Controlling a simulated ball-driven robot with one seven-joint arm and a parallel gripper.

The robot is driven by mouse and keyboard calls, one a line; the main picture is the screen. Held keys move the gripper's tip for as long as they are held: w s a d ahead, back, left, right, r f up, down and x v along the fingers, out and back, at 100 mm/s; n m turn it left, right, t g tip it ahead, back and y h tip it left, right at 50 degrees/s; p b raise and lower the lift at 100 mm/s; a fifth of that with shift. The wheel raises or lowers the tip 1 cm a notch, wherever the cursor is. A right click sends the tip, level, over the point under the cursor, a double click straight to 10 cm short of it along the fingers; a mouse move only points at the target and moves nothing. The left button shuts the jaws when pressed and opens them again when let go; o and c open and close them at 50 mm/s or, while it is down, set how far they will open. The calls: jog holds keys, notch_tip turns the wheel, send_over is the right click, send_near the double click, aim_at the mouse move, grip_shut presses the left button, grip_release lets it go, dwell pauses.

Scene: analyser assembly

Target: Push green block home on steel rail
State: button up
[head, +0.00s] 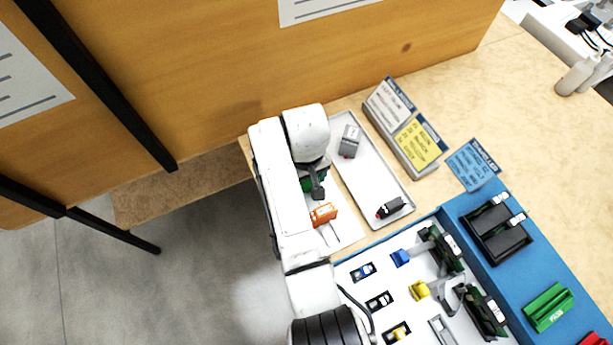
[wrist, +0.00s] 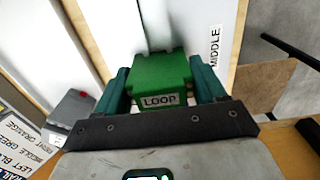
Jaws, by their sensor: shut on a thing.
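The green block (wrist: 163,82), labelled LOOP, sits between the two teal fingers of my gripper (wrist: 160,76) in the wrist view. The gripper is shut on it. In the head view my gripper (head: 315,190) is at the left end of the work table, and a little green of the block (head: 317,183) shows beside it, mostly hidden by my arm. An orange block (head: 322,214) stands just below it on a white surface. I cannot make out the steel rail clearly. Whether the green block touches the surface below is hidden.
A white tray (head: 369,172) right of my gripper holds a grey block (head: 350,140) and a black-and-red block (head: 390,208). A blue analyser case (head: 480,235) with several modules lies at lower right. Card stands (head: 402,125) are behind the tray. A MIDDLE label (wrist: 215,47) shows in the wrist view.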

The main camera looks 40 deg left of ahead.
jog(key=o, duration=1.2)
jog(key=shift+c, duration=0.2)
notch_tip(320, 180, up, 7)
jog(key=p, duration=0.7)
